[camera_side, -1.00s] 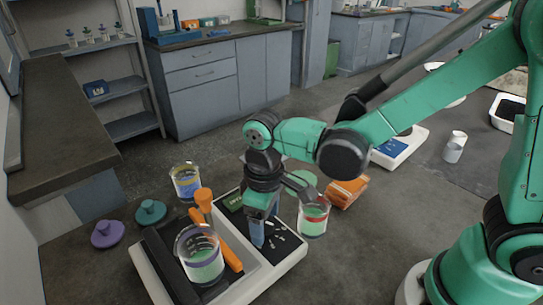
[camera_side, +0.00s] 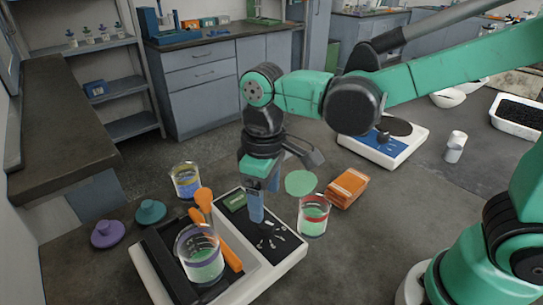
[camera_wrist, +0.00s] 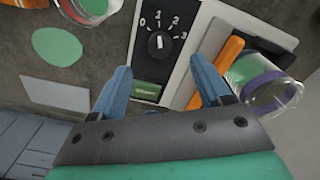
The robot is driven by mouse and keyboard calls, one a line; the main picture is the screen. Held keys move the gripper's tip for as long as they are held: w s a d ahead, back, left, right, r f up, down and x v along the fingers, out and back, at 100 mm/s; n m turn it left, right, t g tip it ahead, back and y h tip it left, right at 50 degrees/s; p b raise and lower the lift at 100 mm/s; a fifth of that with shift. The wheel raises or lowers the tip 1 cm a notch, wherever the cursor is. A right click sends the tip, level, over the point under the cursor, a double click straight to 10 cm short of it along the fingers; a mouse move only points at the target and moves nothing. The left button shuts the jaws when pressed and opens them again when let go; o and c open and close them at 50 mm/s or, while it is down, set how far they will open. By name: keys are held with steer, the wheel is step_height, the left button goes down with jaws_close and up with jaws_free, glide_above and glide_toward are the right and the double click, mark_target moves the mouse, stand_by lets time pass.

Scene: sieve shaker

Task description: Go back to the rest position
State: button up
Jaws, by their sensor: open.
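My gripper (camera_side: 262,203) is open and empty, above the control panel of the sieve shaker (camera_side: 284,262). In the wrist view my gripper (camera_wrist: 165,80) shows two blue fingers spread apart. Between and beyond them is the panel's black dial (camera_wrist: 159,42), with a scale marked 0 to 3. A green display (camera_wrist: 147,91) sits near it on the panel. A jar with a purple band (camera_side: 201,258) stands on the shaker beside an orange clamp handle (camera_side: 228,252).
A red-banded jar (camera_side: 314,215) stands right of the shaker, near an orange block (camera_side: 346,187). A yellow-and-blue jar (camera_side: 186,181), a teal lid (camera_side: 150,211) and a purple lid (camera_side: 107,234) are at left. A scale (camera_side: 384,145) and white cup (camera_side: 455,147) stand farther right.

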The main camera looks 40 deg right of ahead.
steer(key=d+r+m+t, duration=0.1)
steer(key=d+t, duration=0.1)
steer(key=d, duration=0.1)
steer(key=s+d+r+m+t, duration=0.1)
steer(key=d+m+t, duration=0.1)
steer(key=d, duration=0.2)
steer(key=d+r+m+t, duration=0.1)
steer(key=d+m+t, duration=0.1)
steer(key=d+t, duration=0.1)
steer(key=shift+s+d+r, duration=0.1)
steer(key=shift+s+d, duration=0.3)
steer(key=shift+d, duration=0.05)
